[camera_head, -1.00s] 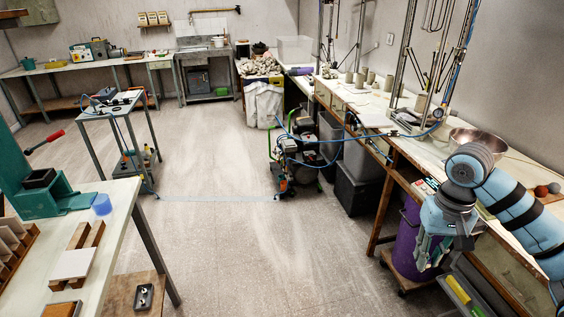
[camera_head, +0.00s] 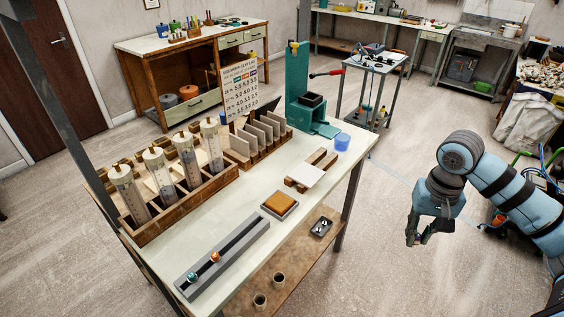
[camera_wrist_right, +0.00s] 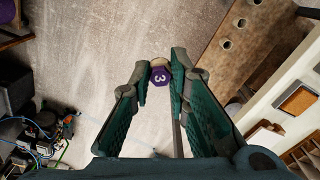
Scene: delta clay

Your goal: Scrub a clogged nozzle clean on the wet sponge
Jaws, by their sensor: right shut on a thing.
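My right gripper (camera_head: 417,232) hangs over open floor, right of the work table. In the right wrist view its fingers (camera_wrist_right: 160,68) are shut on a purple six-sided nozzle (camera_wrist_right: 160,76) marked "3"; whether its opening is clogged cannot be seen. The orange-brown sponge (camera_head: 280,202) lies in a shallow dark tray (camera_head: 291,212) on the table, apart from the gripper; it also shows at the right of the wrist view (camera_wrist_right: 299,99). A grey slotted rack (camera_head: 240,249) near the table's front holds a teal nozzle (camera_head: 192,277) and an orange one (camera_head: 215,257). My left gripper is out of view.
Wooden racks with clear cylinders (camera_head: 160,173) and upright tiles (camera_head: 265,135) line the table's back. A green press (camera_head: 297,85), a blue cup (camera_head: 342,141) and a white tile (camera_head: 308,175) stand toward the right end. The lower shelf (camera_head: 285,268) holds small cups.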

